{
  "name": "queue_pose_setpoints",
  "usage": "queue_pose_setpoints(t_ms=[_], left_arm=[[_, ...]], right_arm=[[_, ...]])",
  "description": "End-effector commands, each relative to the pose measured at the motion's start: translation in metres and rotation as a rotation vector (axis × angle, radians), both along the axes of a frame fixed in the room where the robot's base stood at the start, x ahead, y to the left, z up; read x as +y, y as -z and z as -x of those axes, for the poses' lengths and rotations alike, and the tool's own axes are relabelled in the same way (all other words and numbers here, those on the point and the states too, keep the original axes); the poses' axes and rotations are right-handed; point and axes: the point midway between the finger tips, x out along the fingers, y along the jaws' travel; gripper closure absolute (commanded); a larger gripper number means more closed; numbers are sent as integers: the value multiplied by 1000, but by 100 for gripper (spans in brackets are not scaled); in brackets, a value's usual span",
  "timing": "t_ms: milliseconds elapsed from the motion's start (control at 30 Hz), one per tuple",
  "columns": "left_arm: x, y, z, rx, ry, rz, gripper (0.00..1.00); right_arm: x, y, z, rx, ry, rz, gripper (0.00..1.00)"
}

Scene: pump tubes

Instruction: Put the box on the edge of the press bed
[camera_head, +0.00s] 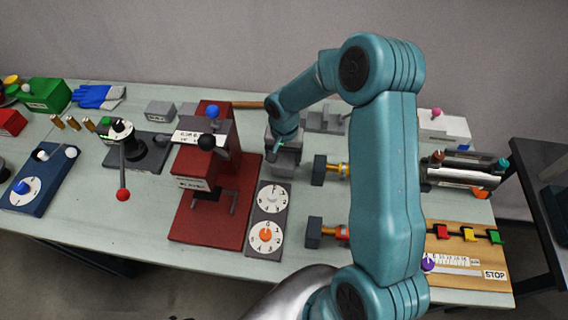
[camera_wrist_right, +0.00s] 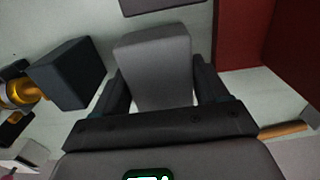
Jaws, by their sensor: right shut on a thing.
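A grey box (camera_wrist_right: 155,65) sits between the two fingers of my right gripper (camera_wrist_right: 160,90), which is shut on it. In the head view my right gripper (camera_head: 284,150) points down just right of the red press, and the box is hard to tell from the gripper there. The red press (camera_head: 198,165) stands on a flat red bed (camera_head: 245,185) at the middle of the table. In the right wrist view part of the red press (camera_wrist_right: 242,35) shows at the upper right, apart from the box. My left gripper is not in view.
A dark panel with two white dials (camera_head: 270,218) lies right of the press bed. Dark blocks with yellow fittings (camera_head: 320,170) stand farther right. A lever with a red knob (camera_head: 123,195) is left of the press. A wooden rod (camera_head: 248,104) lies behind.

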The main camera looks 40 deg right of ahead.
Motion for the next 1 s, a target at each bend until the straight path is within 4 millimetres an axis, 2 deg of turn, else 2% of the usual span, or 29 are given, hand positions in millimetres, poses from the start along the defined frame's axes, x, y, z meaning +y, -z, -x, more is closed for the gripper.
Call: queue_pose_setpoints(t_ms=[33,133,367,533,567,600,633,867,1000], left_arm=[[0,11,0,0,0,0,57],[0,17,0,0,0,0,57],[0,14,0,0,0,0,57],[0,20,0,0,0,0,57],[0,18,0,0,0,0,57],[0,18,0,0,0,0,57],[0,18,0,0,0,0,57],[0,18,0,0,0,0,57],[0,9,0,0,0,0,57]], right_arm=[[0,15,0,2,0,-1,67],[0,28,0,2,-1,0,67],[0,26,0,-1,0,1,67],[0,31,0,1,0,1,67],[0,29,0,1,0,1,17],[0,29,0,1,0,1,4],[0,29,0,1,0,1,1],[0,29,0,1,0,1,1],[0,20,0,-1,0,1,1]])
